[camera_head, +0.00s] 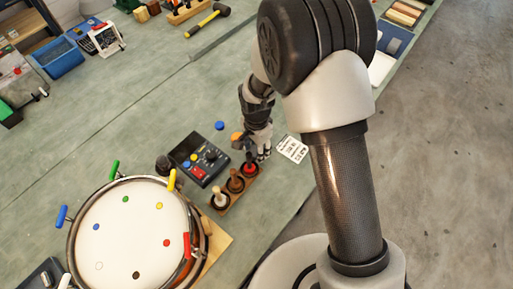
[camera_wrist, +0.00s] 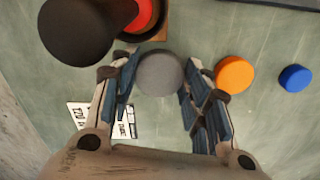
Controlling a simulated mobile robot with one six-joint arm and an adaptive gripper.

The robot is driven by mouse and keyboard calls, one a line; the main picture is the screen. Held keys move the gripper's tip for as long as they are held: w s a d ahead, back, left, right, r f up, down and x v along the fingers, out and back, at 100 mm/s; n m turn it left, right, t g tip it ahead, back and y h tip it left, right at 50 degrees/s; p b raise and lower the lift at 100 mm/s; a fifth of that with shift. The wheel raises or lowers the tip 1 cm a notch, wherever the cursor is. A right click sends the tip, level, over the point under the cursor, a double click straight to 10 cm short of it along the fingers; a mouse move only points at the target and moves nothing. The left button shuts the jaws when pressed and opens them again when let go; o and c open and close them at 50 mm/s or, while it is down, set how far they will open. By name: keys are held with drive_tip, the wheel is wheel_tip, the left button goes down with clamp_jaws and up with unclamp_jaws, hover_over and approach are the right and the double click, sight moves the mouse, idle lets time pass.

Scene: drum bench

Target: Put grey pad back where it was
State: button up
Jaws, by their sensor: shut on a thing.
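The grey pad (camera_wrist: 158,73) is a round grey disc between the fingers of my gripper (camera_wrist: 157,84) in the wrist view. The fingers are shut on its sides. I cannot tell whether it touches the bench. In the head view my gripper (camera_head: 262,152) is low over the green bench, right beside the red end of a wooden rack; the grey pad is not clearly visible there. An orange pad (camera_wrist: 234,73) and a blue pad (camera_wrist: 295,78) lie to its right in the wrist view. In the head view the orange pad (camera_head: 237,137) and blue pad (camera_head: 219,125) also show.
The wooden rack (camera_head: 226,200) holds red, brown and pale knobbed pieces. A dark button box (camera_head: 198,160) and a drum (camera_head: 128,222) with coloured pegs stand left of it. A printed white card (camera_head: 292,148) lies right of my gripper.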

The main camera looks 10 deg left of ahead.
drive_tip(key=shift+f, duration=0.2)
drive_tip(key=o, duration=0.9)
drive_tip(key=shift+c, duration=0.2)
wheel_tip(320, 180, up, 12)
drive_tip(key=p, duration=0.3)
drive_tip(key=shift+r, duration=0.25)
